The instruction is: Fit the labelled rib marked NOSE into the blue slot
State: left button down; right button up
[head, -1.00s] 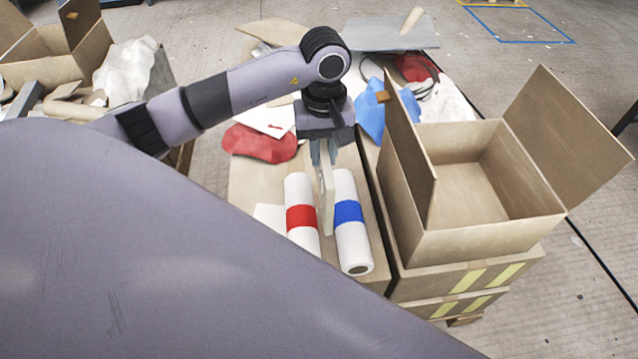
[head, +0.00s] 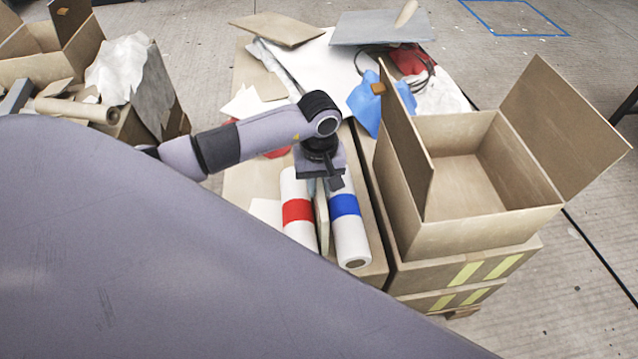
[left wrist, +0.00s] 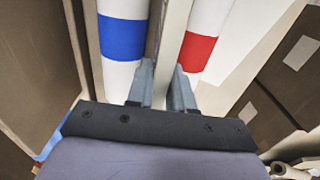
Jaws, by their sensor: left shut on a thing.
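A thin pale rib (head: 322,222) stands on edge between two white rolls. No label can be read on it. My left gripper (left wrist: 161,90) is shut on the rib, pointing down; in the head view the gripper (head: 321,187) is low, at the far end of the rolls. The roll with the red band (head: 298,211) is left of the rib, and the roll with the blue band (head: 345,205) is right of it. The rib (left wrist: 172,42) runs up the gap between the rolls in the left wrist view. I cannot make out a slot. My right gripper is not in view.
An open cardboard box (head: 480,220) with raised flaps stands close on the right. Blue cloth (head: 367,105), red cloth (head: 408,60) and a grey sheet (head: 378,28) lie at the back. Another open box (head: 45,62) is at the far left.

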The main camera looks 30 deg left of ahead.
pick_arm(q)
jog(key=c, duration=1.4)
grip_release()
jog(key=shift+f, duration=0.15)
jog(key=o, duration=0.4)
